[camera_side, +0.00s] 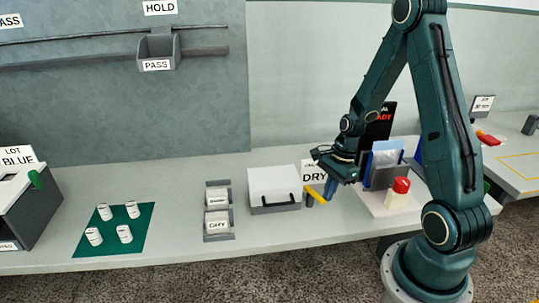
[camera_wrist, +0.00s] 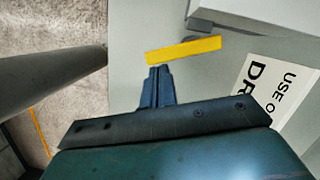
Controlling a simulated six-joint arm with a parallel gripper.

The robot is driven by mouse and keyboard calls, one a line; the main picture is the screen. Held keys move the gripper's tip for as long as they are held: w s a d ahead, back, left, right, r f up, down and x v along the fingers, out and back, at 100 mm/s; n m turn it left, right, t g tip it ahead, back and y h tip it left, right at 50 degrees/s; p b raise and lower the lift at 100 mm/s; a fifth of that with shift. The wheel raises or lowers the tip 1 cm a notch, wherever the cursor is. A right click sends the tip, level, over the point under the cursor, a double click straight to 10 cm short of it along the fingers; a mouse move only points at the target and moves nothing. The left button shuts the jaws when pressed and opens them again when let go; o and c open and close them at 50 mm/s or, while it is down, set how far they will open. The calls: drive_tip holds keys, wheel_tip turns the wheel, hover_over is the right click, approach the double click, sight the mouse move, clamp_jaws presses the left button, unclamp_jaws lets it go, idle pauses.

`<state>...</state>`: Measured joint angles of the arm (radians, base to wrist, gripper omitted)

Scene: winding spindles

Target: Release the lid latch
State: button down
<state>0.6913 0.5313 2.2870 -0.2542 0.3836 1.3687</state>
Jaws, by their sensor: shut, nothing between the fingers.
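A box with a white lid (camera_side: 274,181) and grey base stands on the bench in the side view, its lid down. A dark handle (camera_side: 276,204) is on its front. A yellow bar (camera_side: 316,196), which looks like the latch lever, sticks out beside the box's right end. The wrist view shows the yellow bar (camera_wrist: 184,50) crossing just ahead of my fingertips, near a grey corner of the box (camera_wrist: 212,27). My gripper (camera_side: 330,189) is shut and empty, its fingertips (camera_wrist: 158,69) close to one end of the bar. I cannot tell whether they touch.
A DRY sign (camera_side: 313,171) stands behind my gripper. A red button on a pale block (camera_side: 399,194) and a holder with blue sheets (camera_side: 384,172) are to the right. Labelled blocks (camera_side: 217,222) and a green mat (camera_side: 117,240) with white spools lie left.

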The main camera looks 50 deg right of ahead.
drive_tip(key=shift+w, duration=0.1)
drive_tip(key=shift+w+d, duration=0.2)
drive_tip(key=shift+w, duration=0.5)
drive_tip(key=shift+d, duration=0.1)
drive_tip(key=shift+s+d, duration=0.35)
drive_tip(key=shift+d, duration=0.25)
drive_tip(key=d, duration=0.1)
drive_tip(key=s+d, duration=0.1)
drive_tip(key=shift+d+r, duration=0.25)
drive_tip(key=shift+d, duration=0.1)
drive_tip(key=v, duration=0.9)
drive_tip(key=shift+r, duration=0.3)
drive_tip(key=shift+a, duration=0.1)
